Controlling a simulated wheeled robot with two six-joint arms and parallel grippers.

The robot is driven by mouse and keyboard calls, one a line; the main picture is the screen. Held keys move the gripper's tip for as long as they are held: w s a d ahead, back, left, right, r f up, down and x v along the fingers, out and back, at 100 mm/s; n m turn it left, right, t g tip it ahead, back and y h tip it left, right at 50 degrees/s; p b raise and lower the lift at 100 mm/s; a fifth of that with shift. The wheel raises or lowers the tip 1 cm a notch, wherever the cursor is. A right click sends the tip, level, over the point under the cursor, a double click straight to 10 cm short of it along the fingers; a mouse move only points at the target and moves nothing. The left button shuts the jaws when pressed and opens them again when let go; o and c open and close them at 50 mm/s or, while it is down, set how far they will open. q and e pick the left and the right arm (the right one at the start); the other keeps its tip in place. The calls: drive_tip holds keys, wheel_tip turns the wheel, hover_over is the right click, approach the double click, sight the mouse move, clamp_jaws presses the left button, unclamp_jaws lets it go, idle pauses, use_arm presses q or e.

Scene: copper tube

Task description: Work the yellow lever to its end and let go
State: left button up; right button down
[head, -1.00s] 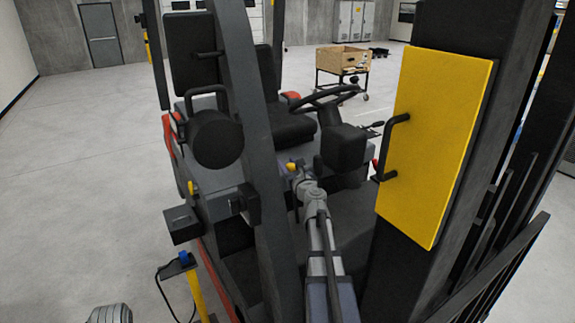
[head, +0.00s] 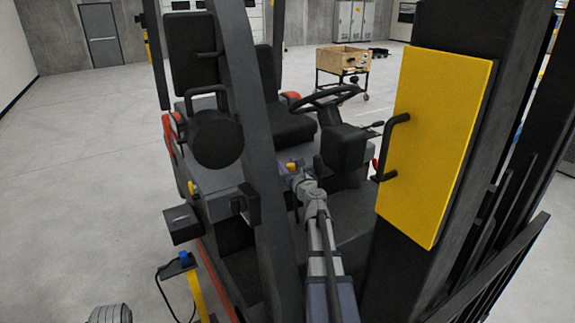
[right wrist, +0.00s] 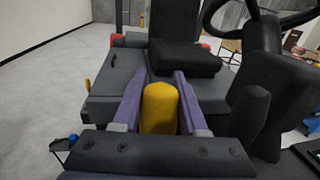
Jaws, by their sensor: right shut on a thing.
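The yellow lever (head: 291,166) stands in the cab of the forklift, in front of the seat. In the right wrist view its rounded yellow knob (right wrist: 159,108) sits between two purple fingers. My right gripper (head: 296,172) is shut on this knob, its arm coming up from the bottom of the head view. The lower part of the lever is hidden by the gripper. My left gripper is not in view.
A steering wheel (head: 331,95) and a black seat (head: 291,121) are close by. A dark mast post (head: 250,130) stands left of my right arm, and a yellow panel with a black handle (head: 440,145) stands right. Another small yellow knob (head: 191,187) is further left.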

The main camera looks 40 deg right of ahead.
sight(294, 168)
drive_tip(key=shift+s, duration=0.1)
idle(0.3)
drive_tip(key=shift+s+a+t+b, duration=0.15)
drive_tip(key=shift+s+t+b, duration=0.15)
drive_tip(key=shift+s+b, duration=0.3)
drive_tip(key=s+b, duration=0.1)
drive_tip(key=s+t, duration=0.1)
drive_tip(key=s+b, duration=0.1)
drive_tip(key=shift+s+a+r+t+h+b, duration=0.2)
drive_tip(key=shift+r+t+h+b, duration=0.15)
drive_tip(key=shift+t+h, duration=0.05)
drive_tip(key=shift+s+r+m+t+h+b, duration=0.3)
drive_tip(key=shift+s+r+b, duration=0.05)
drive_tip(key=shift+s, duration=0.25)
